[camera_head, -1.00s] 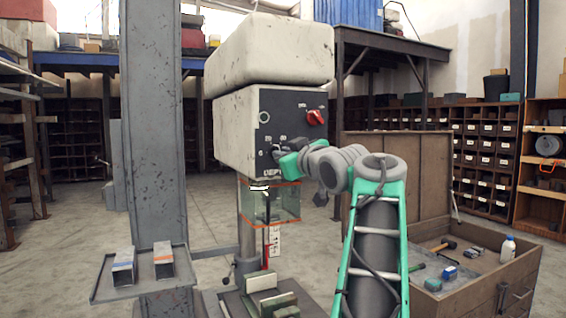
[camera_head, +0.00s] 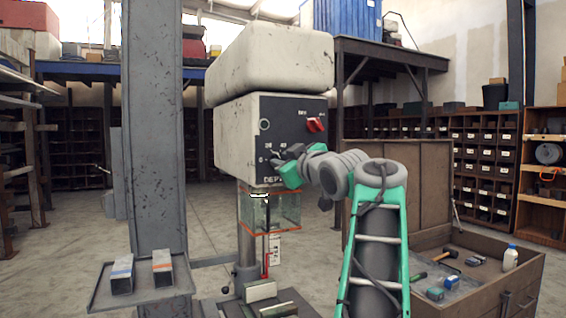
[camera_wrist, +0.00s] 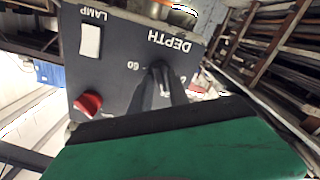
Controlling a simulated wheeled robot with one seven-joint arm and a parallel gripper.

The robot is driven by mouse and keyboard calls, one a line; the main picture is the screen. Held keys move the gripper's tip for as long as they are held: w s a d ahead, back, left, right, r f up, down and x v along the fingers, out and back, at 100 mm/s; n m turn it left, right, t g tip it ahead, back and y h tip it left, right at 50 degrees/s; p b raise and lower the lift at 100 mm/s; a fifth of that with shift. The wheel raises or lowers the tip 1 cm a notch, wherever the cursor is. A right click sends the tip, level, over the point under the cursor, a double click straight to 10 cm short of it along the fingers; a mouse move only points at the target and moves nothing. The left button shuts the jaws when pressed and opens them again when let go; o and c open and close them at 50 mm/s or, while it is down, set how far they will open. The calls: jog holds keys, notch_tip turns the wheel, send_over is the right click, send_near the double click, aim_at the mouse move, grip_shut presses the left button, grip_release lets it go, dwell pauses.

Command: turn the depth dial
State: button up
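The depth dial (camera_wrist: 162,72) is on a dark control panel, below the upside-down word DEPTH in the wrist view. My gripper (camera_wrist: 160,76) reaches to it, and its two dark fingers come together around the dial's knob, which they largely cover. In the head view my gripper (camera_head: 277,161) is at the lower left of the panel on the white machine head (camera_head: 232,140), again hiding most of the dial. The mark 60 shows beside the dial in the wrist view; the pointer's exact setting cannot be read.
A red switch (camera_head: 316,124) is on the same panel, and a white lamp switch (camera_wrist: 91,40) shows in the wrist view. A clear guard (camera_head: 275,212) with orange edges hangs below the panel. A grey column (camera_head: 152,130) stands left, a wooden bench (camera_head: 480,295) right.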

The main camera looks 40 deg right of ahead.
jog(key=shift+o, duration=1)
jog(key=b+v, duration=0.1)
jog(key=v, duration=0.7)
jog(key=shift+w, duration=0.1)
